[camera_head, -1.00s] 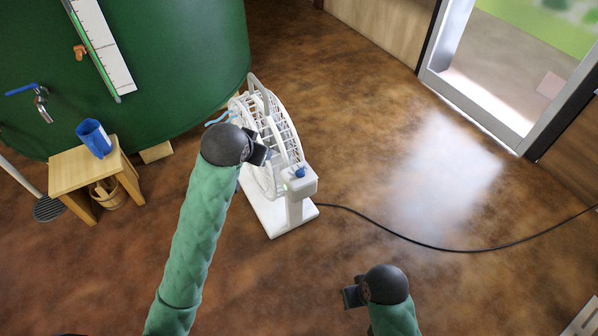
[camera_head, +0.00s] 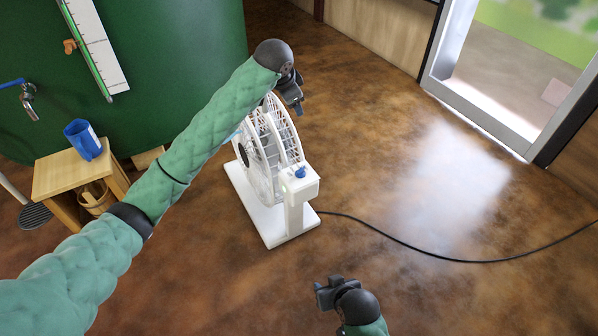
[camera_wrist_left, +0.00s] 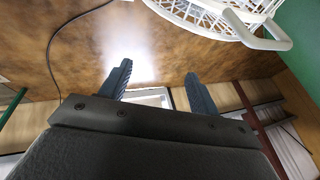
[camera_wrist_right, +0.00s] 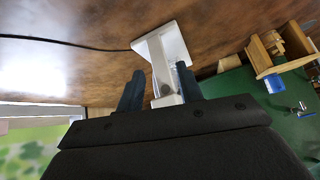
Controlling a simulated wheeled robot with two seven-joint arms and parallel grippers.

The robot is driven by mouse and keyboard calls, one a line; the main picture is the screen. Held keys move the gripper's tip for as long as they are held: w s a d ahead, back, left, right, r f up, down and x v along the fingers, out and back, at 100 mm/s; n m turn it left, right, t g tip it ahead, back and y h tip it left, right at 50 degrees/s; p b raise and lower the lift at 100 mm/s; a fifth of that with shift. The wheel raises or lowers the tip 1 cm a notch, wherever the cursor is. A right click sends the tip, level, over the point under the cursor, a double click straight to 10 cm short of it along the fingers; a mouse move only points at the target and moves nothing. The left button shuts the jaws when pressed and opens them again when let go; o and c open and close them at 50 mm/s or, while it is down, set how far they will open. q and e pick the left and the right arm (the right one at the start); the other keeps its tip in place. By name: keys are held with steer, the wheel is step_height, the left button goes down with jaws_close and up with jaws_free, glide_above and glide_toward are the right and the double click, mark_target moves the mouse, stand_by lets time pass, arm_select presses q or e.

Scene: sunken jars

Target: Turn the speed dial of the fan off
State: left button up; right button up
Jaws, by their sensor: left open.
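The white fan (camera_head: 268,160) stands upright on its flat base on the floor. Its blue speed dial (camera_head: 300,172) sits on top of a white box on the near post. My left gripper (camera_head: 295,103) is above the fan's far top side, away from the dial. In the left wrist view its fingers (camera_wrist_left: 158,86) are apart and empty, with the fan cage (camera_wrist_left: 222,14) at the top. My right gripper (camera_head: 322,290) is on the near side, below the dial in the picture. In the right wrist view its fingers (camera_wrist_right: 160,90) are apart, with the fan post (camera_wrist_right: 160,62) beyond them.
A black cord (camera_head: 420,245) runs right from the fan. A wooden stool (camera_head: 70,172) with a blue cup (camera_head: 83,139) stands left, before a big green tank (camera_head: 180,50).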

arm_select(q)
step_height(320, 180, down, 6)
steer(key=w+f+m+g, duration=0.1)
steer(key=w+m+g, duration=0.1)
arm_select(e)
steer(key=w+a+r+t+y, duration=0.2)
steer(key=w+a+r+t, duration=0.2)
steer(key=w+t, duration=0.2)
arm_select(q)
steer(key=m+g+h, duration=0.2)
steer(key=m+g, duration=0.4)
steer(key=m, duration=0.3)
glide_toward(301, 169)
steer(key=shift+b+x, duration=0.55)
steer(key=shift+x, duration=3.55)
arm_select(e)
step_height(301, 169, up, 19)
steer(key=d+t+y, duration=0.1)
steer(key=t, duration=0.9)
steer(key=shift+s+d+y, duration=0.2)
steer(key=shift+d+y, duration=0.2)
arm_select(q)
steer(key=shift+s, duration=0.1)
arm_select(e)
steer(key=shift+f, duration=0.1)
arm_select(q)
steer(key=shift+a, duration=0.1)
steer(key=c, duration=1)
